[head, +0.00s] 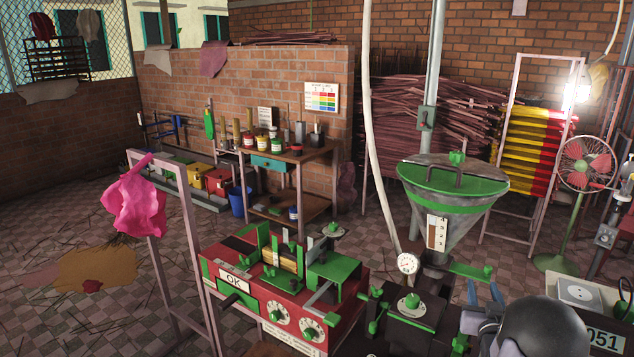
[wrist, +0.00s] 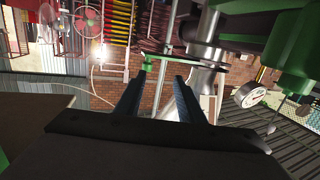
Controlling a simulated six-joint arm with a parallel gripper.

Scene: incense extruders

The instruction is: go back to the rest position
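My gripper (wrist: 160,80) is open, with two dark blue fingers apart and nothing held between them. In the head view my gripper (head: 484,286) is at the right of the extruder, just below a green lever (head: 468,270) with a round knob. In the wrist view the green lever (wrist: 190,62) crosses just beyond the fingertips, with its knob near the left one. I cannot tell whether the fingers touch it. The extruder has a grey cone hopper (head: 450,212) with a green rim and a white pressure gauge (head: 407,264).
A red machine (head: 225,295) with green parts and dials stands left of the extruder. A pink cloth (head: 134,205) hangs on a frame at left. A fan (head: 587,162) and a box with a scale (head: 578,293) stand at right. The tiled floor behind is partly open.

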